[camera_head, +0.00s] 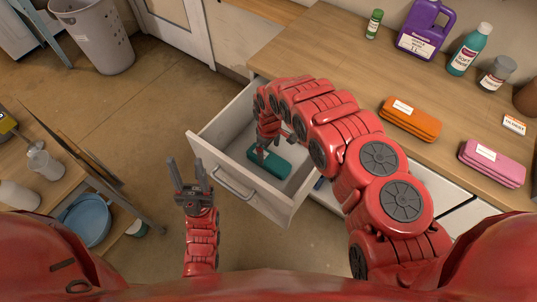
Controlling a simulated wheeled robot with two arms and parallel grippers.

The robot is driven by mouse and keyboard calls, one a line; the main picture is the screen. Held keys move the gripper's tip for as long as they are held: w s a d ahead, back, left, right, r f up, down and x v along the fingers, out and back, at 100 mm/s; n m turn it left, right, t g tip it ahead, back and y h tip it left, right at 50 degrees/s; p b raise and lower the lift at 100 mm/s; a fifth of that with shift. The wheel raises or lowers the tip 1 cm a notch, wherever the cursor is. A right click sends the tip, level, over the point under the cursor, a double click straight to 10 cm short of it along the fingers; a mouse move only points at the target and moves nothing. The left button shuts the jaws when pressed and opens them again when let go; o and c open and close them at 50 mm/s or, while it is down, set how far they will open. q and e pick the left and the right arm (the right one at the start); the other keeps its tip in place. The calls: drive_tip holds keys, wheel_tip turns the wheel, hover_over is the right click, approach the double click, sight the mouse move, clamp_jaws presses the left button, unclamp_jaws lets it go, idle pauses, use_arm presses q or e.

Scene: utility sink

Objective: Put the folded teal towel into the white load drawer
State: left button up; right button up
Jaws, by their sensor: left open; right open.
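The folded teal towel (268,164) lies on the floor of the white load drawer (203,150), which is pulled out from under the wooden counter. My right gripper (264,152) reaches down into the drawer, directly over the towel. Its fingertips are small and partly hidden by the arm, and I cannot tell whether they touch the towel. My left gripper (188,172) is open and empty, with fingers pointing up, to the left of the drawer front and its handle (234,188).
On the counter (330,62) are an orange folded towel (410,118), a pink folded towel (492,163), a purple jug (426,30) and several bottles. A grey basket (97,38) stands on the floor at upper left. A wooden side table (50,190) is at left. The floor between is clear.

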sight(269, 158)
wheel_tip(269, 158, up, 6)
drive_tip(key=shift+f, duration=0.1)
idle(0.7)
